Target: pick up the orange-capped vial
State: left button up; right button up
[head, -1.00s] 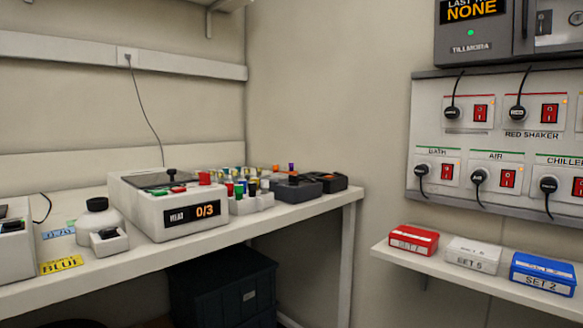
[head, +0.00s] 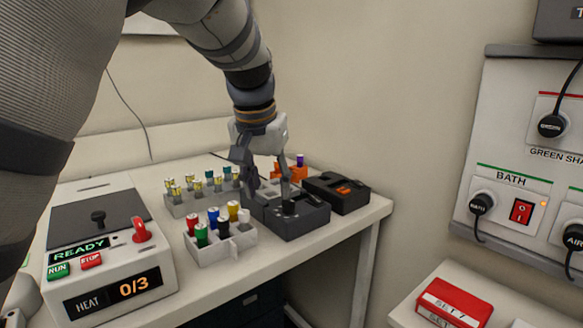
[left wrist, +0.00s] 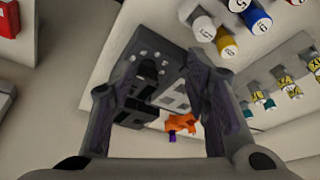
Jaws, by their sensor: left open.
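My left gripper (head: 268,182) is open above the back right of the bench, over a dark grey device (head: 300,223). In the left wrist view its two fingers (left wrist: 162,115) stand apart with nothing held between them. An orange item (head: 291,174) stands behind the grey device, with a purple-capped vial (head: 300,160) at it. In the left wrist view the orange item (left wrist: 182,128) and the purple cap (left wrist: 172,135) show between the fingers, farther off. I cannot tell whether the orange item is a cap or a holder; a finger partly covers it in the head view.
A white rack (head: 224,250) of colour-capped vials stands left of the grey device. A grey rack (head: 180,208) with yellow-topped vials is behind it. A black box (head: 352,206) with an orange part is at the right edge. A heater reading 0/3 (head: 97,245) stands left.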

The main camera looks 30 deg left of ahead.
aim_at(277, 170)
jog(key=i+j, duration=0.75)
jog(key=i, duration=0.05)
